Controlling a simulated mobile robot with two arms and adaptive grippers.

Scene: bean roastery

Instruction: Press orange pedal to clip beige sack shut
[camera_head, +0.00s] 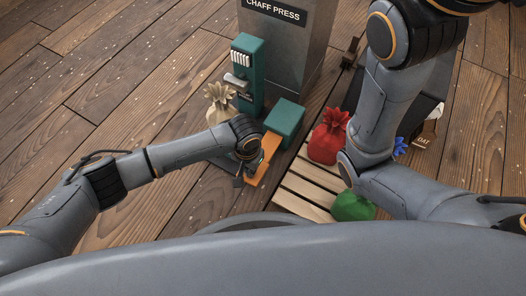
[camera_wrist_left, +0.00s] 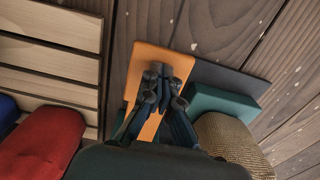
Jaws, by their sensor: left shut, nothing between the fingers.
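The orange pedal (camera_head: 264,168) slopes out from a teal housing (camera_head: 286,117) at the foot of the teal clip machine (camera_head: 250,60). The beige sack (camera_head: 218,120), its neck gathered at the machine's clipping head, stands left of the pedal; its body also shows in the left wrist view (camera_wrist_left: 232,140). My left gripper (camera_head: 246,178) is shut and empty, over the pedal. In the left wrist view its fingertips (camera_wrist_left: 168,72) overlap the orange pedal plate (camera_wrist_left: 147,58); I cannot tell whether they touch it. My right gripper is out of view.
A wooden pallet (camera_head: 300,190) right of the pedal holds a red sack (camera_head: 325,145) and a green sack (camera_head: 352,207). A blue sack (camera_head: 399,146) shows behind my right arm. The grey chaff press (camera_head: 285,50) stands behind. Floor at left is clear.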

